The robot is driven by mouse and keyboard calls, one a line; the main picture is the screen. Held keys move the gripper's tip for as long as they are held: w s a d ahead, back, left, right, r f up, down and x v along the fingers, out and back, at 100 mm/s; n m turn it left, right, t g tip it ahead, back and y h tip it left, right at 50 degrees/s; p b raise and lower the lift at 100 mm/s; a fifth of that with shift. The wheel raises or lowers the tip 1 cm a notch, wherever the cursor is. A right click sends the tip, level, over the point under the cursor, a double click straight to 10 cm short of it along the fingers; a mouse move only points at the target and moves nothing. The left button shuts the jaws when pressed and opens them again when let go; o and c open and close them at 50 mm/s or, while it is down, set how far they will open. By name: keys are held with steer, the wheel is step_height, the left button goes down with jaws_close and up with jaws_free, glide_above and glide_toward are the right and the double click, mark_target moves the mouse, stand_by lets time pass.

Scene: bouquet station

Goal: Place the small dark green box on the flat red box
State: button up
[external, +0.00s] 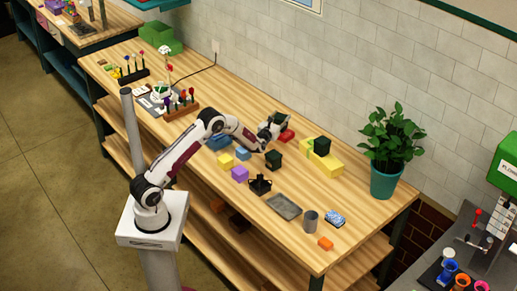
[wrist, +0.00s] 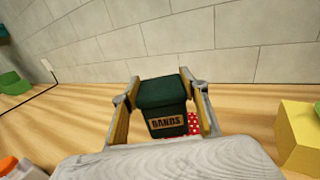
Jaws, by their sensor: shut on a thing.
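My gripper (external: 272,127) is over the back middle of the wooden table. In the wrist view my gripper (wrist: 160,82) is shut on the small dark green box (wrist: 163,103), with a finger on each side. The box has a lid and a "BANDS" label, and looks upright. The flat red box (external: 287,135) lies right by the gripper on the table. In the wrist view the red box (wrist: 193,124), with white dots, shows just beyond and below the held box, mostly hidden by it. I cannot tell whether the two touch.
A yellow box (external: 325,161) stands to the right with a dark box (external: 321,145) on it. Another dark box (external: 273,160) stands nearer the front. A potted plant (external: 386,180) stands at the right end.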

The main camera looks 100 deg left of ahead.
steer(key=shift+f, duration=0.1)
stand_by(0.3)
steer(key=o, duration=1.2)
steer(key=shift+f, duration=0.1)
steer(key=shift+v, duration=6)
steer(key=shift+w+r, duration=0.1)
steer(key=shift+r, duration=0.1)
